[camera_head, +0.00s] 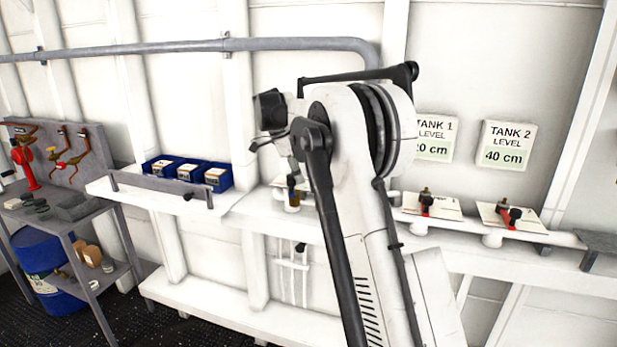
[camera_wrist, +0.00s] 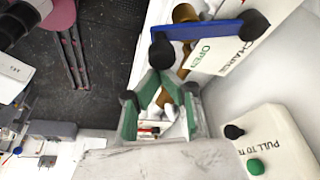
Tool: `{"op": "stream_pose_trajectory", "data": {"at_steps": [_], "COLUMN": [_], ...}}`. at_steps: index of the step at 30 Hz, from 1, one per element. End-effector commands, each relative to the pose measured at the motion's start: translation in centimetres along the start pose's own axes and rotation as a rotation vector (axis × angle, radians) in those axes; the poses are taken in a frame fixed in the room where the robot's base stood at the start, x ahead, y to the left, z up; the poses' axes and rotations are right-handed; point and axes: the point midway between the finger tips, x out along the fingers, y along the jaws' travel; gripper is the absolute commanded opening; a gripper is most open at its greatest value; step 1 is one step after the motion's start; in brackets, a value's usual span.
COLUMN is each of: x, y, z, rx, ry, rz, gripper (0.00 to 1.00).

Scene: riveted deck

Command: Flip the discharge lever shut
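The discharge lever (camera_wrist: 208,32) is a blue bar with black knobs at its ends, at the top of the wrist view. It lies across a white plate (camera_wrist: 236,48) marked "OPEN" and "...CHARGE". A brass fitting (camera_wrist: 184,14) shows beside it. My gripper (camera_wrist: 166,98) has green-lined fingers standing apart with nothing held between them. In the wrist picture it is just below the lever's left knob; whether they touch I cannot tell. In the head view a small brass-and-blue fitting (camera_head: 293,194) shows below my gripper (camera_head: 272,140), partly hidden by my arm.
A "PULL TO..." panel (camera_wrist: 277,146) with black and green knobs is at the lower right of the wrist view. Red-handled valves (camera_head: 426,204) stand right of my arm. Blue bins (camera_head: 187,172) sit on the shelf at left. A grey pipe (camera_head: 180,46) runs along the wall.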

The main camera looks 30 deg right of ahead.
Motion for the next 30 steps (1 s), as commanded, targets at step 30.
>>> {"op": "stream_pose_trajectory", "data": {"at_steps": [30], "x": [-2.0], "y": [-0.6], "z": [5.7], "rx": [-0.008], "ry": [-0.004], "rz": [-0.003], "gripper": [0.00]}}
